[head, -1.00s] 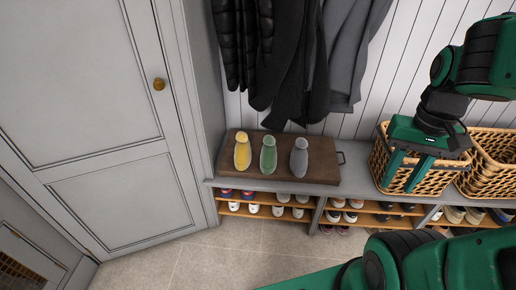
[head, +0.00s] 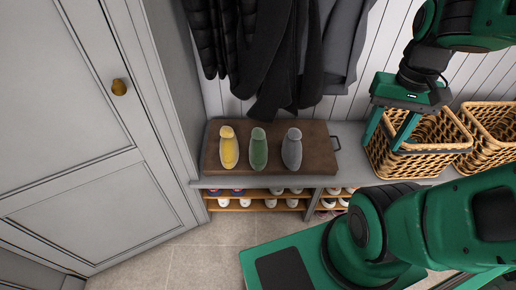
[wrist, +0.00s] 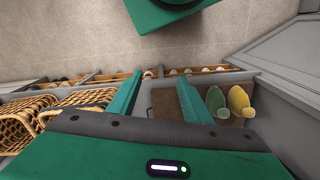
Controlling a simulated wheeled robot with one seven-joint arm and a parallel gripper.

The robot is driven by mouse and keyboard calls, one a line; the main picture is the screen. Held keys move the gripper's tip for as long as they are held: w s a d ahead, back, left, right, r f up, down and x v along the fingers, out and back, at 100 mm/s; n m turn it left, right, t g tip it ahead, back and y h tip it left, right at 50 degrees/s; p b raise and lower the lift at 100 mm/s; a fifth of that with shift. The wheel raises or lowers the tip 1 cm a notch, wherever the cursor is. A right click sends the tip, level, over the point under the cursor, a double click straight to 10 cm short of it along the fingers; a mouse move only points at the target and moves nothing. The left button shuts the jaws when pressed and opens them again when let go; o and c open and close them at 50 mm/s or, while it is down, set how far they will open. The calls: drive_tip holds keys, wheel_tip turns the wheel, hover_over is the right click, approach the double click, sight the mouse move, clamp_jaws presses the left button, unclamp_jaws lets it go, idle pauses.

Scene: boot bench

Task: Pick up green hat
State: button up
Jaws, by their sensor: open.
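The green hat (head: 258,149) lies on a brown cushion or board (head: 214,172) on the bench, between a yellow hat (head: 229,147) and a grey hat (head: 291,149). In the wrist view the green hat (wrist: 217,103) is just right of my right finger, beside the yellow hat (wrist: 240,100). The grey hat is hidden there, probably behind the finger. My gripper (head: 388,140) is open and empty, to the right of the hats and in front of a wicker basket. In the wrist view its fingers (wrist: 158,100) are spread over the bench.
Wicker baskets (head: 417,163) (head: 492,145) stand at the right of the bench. Dark coats (head: 270,50) hang above the hats. Shoes (head: 270,203) fill the shelves below. A grey cabinet (head: 75,130) stands at the left.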

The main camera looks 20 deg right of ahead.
drive_tip(key=shift+s+r, duration=0.15)
drive_tip(key=shift+s, duration=0.25)
drive_tip(key=m+t+y, duration=0.8)
drive_tip(key=m+t, duration=0.1)
drive_tip(key=m, duration=1.1)
approach(264, 134)
drive_tip(key=a+f, duration=0.1)
drive_tip(key=w+a, duration=0.1)
drive_tip(key=a+f, duration=0.1)
drive_tip(key=shift+w+a+f, duration=0.3)
drive_tip(key=shift+w+a, duration=0.1)
drive_tip(key=shift+w+d+f+m+t, duration=0.1)
drive_tip(key=shift+w+f+m+t, duration=0.15)
drive_tip(key=shift+w+m+t, duration=0.5)
drive_tip(key=shift+m, duration=0.25)
drive_tip(key=x, duration=1)
drive_tip(key=shift+w+a, duration=0.15)
drive_tip(key=shift+a, duration=0.15)
drive_tip(key=c, duration=1)
drive_tip(key=shift+c, duration=0.2)
